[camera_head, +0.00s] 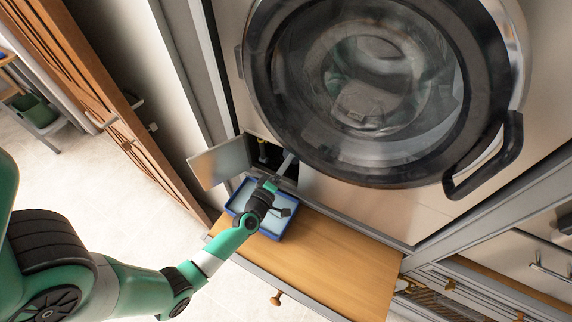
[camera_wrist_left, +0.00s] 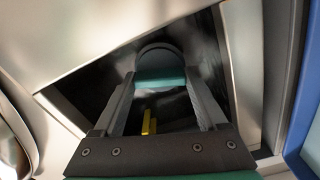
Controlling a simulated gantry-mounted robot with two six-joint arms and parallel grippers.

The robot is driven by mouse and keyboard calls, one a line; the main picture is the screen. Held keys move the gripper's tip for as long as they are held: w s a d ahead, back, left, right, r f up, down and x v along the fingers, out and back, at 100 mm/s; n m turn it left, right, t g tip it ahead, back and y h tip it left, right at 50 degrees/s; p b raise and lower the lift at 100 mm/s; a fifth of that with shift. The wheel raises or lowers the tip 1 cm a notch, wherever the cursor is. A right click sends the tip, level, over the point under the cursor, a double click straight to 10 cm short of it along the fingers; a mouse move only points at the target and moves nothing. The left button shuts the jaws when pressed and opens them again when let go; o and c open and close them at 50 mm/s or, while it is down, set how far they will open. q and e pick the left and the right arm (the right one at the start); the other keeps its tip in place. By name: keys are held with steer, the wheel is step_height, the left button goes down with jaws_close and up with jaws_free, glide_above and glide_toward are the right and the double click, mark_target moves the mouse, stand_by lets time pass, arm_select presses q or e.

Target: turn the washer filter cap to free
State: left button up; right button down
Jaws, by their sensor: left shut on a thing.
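The washer's filter recess (camera_wrist_left: 105,85) is a dark opening low on the washer (camera_head: 340,203). In the left wrist view the filter cap (camera_wrist_left: 158,54) shows as a rounded dark grey piece inside the recess. A teal band (camera_wrist_left: 160,78) lies across it between the fingers. My left gripper (camera_head: 287,166) reaches into the recess; the left wrist view shows its two fingers (camera_wrist_left: 160,84) shut on the cap from both sides. The cap is hidden in the head view, and its turn angle cannot be told. My right gripper is not in view.
The recess flap (camera_head: 221,162) stands open at the left. A blue tray (camera_head: 282,233) lies under my left wrist on a wooden board (camera_head: 330,262). A small yellow part (camera_wrist_left: 148,122) shows inside the recess. The round washer door (camera_head: 262,120) is above.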

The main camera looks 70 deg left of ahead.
arm_select(q)
steer(key=n, duration=0.3)
steer(key=shift+n, duration=0.4)
stand_by(0.4)
steer(key=o, duration=1.1)
steer(key=v, duration=1.1)
steer(key=shift+s+d, duration=0.2)
